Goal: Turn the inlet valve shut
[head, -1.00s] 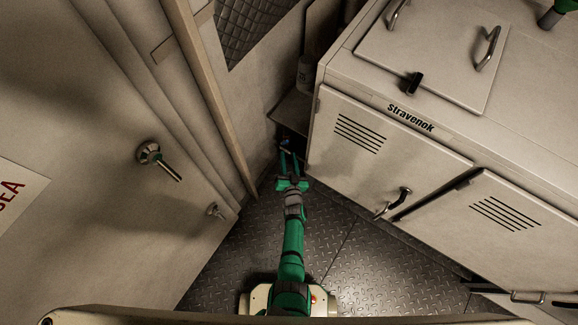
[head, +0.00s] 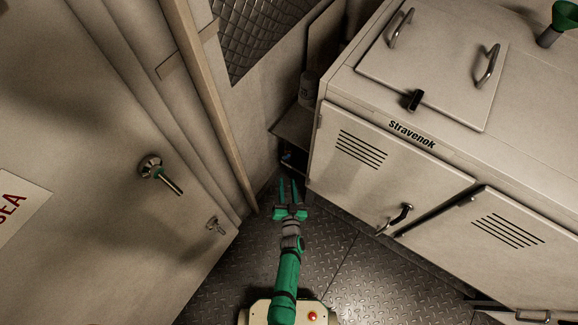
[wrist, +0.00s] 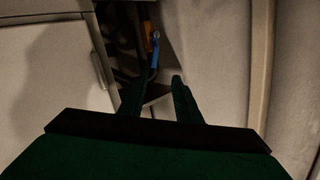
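A small blue handle (wrist: 155,52), which looks like the inlet valve's lever, sits in the dark gap at the side of the chiller cabinet, by an orange part (wrist: 148,32). It looks roughly upright in the wrist view. In the head view a tiny bluish spot (head: 287,157) shows in the same gap, too small to read. My gripper (head: 288,181) points into the gap; its green fingers are apart with nothing between them. In the wrist view my gripper (wrist: 156,83) is short of the blue handle, which appears beyond the fingertips. Most of the piping behind is in shadow.
The Stravenok cabinet (head: 385,165) stands close on the right, with door handles sticking out. A door (head: 95,190) with a lever handle (head: 160,173) is on the left. A shelf (head: 295,122) juts out above the gap. Some patterned metal floor (head: 340,265) is free.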

